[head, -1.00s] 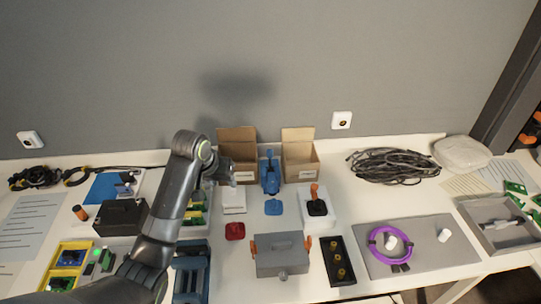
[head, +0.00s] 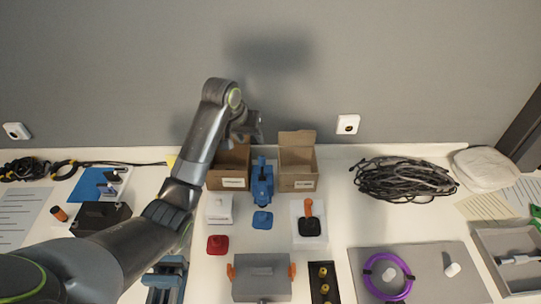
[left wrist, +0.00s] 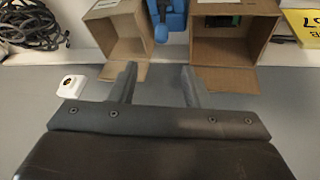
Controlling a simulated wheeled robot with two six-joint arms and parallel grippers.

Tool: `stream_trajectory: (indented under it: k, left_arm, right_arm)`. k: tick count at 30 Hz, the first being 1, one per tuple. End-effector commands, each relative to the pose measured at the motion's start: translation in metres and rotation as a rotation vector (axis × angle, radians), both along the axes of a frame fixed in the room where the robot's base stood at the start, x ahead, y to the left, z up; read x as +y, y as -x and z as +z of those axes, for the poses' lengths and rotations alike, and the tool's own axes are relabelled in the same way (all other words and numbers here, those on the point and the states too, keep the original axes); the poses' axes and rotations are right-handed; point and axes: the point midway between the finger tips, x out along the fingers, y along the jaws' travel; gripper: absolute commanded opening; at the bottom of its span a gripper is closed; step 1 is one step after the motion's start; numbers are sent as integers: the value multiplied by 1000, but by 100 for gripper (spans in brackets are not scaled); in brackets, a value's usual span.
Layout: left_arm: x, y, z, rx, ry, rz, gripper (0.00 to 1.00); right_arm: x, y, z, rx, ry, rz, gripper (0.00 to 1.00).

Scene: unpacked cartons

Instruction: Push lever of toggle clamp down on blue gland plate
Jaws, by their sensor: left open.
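A blue plate (head: 88,184) lies flat at the left of the table in the head view. A small pale and dark fitting (head: 114,180), which looks like the toggle clamp, sits on its right part. The fitting is too small to tell how its lever stands. My left gripper (head: 256,124) is raised in front of the wall, above the cardboard boxes and well right of the blue plate. In the left wrist view my left gripper (left wrist: 158,82) has its fingers apart with nothing between them. The plate is outside that view. My right gripper is not in view.
Two open cartons, left (head: 230,183) and right (head: 297,183), flank a blue device (head: 262,180). A black box (head: 100,217) stands just in front of the blue plate. Black cables (head: 25,169) lie left of it. A grey lidded box (head: 262,290) is near the front.

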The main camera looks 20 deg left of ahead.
Motion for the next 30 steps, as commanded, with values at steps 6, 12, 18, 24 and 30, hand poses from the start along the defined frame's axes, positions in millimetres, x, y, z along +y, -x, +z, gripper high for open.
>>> stream_trajectory:
  k: [6, 12, 18, 24, 30]
  left_arm:
    - [-5, -11, -30, 5, 2, 1, 43]
    - [-10, -25, -63, 4, 1, 0, 43]
    - [-14, -37, -92, 3, 0, 0, 43]
    - [-18, -48, -117, 1, 0, 0, 43]
    - [-21, -57, -139, 1, -1, 0, 43]
  right_arm:
    - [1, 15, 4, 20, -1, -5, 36]
    - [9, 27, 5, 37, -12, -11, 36]
    - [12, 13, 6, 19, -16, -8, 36]
    - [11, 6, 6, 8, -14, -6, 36]
    - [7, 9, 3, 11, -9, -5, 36]
